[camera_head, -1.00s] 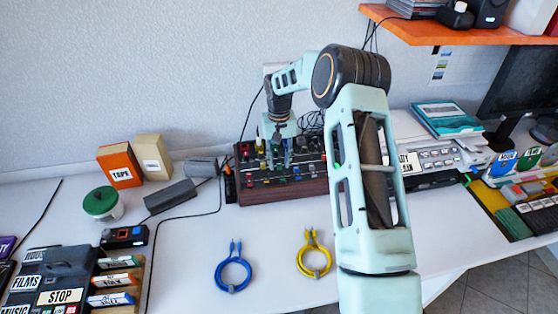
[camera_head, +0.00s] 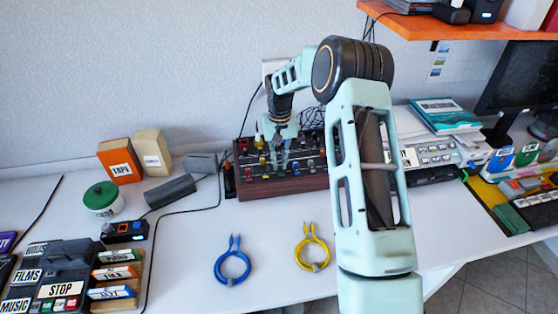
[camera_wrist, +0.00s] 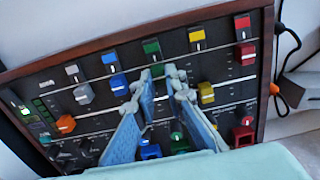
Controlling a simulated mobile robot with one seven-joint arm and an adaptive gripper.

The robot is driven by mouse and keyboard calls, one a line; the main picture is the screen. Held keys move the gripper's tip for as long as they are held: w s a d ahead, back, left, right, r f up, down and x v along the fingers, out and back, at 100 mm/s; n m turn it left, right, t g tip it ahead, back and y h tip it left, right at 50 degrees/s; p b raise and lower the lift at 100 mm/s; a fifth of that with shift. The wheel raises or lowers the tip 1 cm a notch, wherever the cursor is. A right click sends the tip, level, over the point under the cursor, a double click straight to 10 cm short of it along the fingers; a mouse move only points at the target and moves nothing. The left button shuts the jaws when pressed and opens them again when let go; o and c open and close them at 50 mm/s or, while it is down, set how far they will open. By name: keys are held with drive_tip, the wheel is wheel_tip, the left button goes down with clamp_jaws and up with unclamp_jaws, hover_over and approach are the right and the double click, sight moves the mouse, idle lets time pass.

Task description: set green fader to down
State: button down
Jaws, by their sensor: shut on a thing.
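The mixer box (camera_head: 285,187) has a dark panel in a wood frame and stands at the back of the table. In the wrist view, coloured fader caps sit in slots beside coloured marker squares. The green fader cap (camera_wrist: 170,70) is between the fingertips of my gripper (camera_wrist: 161,80), close to the green marker square (camera_wrist: 151,46), and is mostly hidden by the fingers. My gripper is shut on it. In the head view my gripper (camera_head: 283,160) reaches down to the panel, and the cap cannot be made out there.
The yellow cap (camera_wrist: 206,93) and the blue cap (camera_wrist: 118,84) flank my fingers. The red cap (camera_wrist: 246,53) is further right. A green knob (camera_wrist: 180,142) and a blue knob (camera_wrist: 150,151) lie lower in that view. Blue (camera_head: 232,267) and yellow (camera_head: 311,252) cables lie in front.

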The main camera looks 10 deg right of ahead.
sight(279, 164)
drive_tip(key=c, duration=2)
unclamp_jaws()
drive_tip(key=shift+o, duration=0.2)
drive_tip(key=shift+r, duration=0.15)
wheel_tip(279, 164, up, 12)
drive_tip(key=shift+w+a, duration=0.1)
